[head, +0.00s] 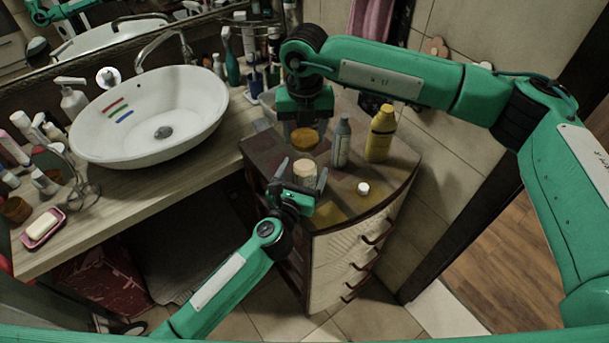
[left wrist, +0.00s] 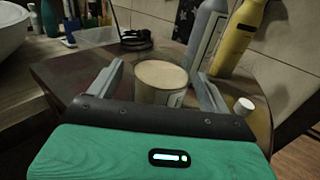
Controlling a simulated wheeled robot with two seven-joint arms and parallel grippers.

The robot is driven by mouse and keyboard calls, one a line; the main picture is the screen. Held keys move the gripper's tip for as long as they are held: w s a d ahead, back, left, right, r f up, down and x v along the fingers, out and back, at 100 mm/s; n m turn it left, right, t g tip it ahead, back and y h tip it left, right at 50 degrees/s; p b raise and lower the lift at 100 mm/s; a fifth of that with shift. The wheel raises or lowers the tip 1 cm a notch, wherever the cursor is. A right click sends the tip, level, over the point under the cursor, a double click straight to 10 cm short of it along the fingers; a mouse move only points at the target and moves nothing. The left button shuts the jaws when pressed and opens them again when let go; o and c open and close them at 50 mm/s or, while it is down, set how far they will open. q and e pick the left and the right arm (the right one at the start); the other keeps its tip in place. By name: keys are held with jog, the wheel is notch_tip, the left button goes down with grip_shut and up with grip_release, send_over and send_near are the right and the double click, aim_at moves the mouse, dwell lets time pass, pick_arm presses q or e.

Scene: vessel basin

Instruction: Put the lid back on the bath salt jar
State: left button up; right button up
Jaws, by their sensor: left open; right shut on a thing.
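The bath salt jar (head: 305,170) stands upright and uncovered on the corner cabinet top, with pale contents. It also shows in the left wrist view (left wrist: 162,80). My left gripper (head: 300,174) is open, with one finger on each side of the jar. In the left wrist view, a gap shows between the jar and the left finger; contact on the right is unclear. My right gripper (head: 304,124) points down above the jar, shut on the orange-brown lid (head: 303,139). The lid is held above and slightly behind the jar, apart from it. The right fingertips are hard to make out.
A grey bottle (head: 341,143) and a yellow bottle (head: 380,134) stand right of the jar. A small white cap (head: 363,188) lies near the front of the cabinet top (head: 392,178). The basin (head: 150,125) and counter are at left. Bottles and brushes crowd the back.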

pick_arm(q)
jog(key=shift+x, duration=1.25)
jog(key=shift+c, duration=0.2)
jog(key=c, duration=1.4)
jog(key=shift+c, duration=0.2)
pick_arm(e)
jog(key=shift+f, duration=2.5)
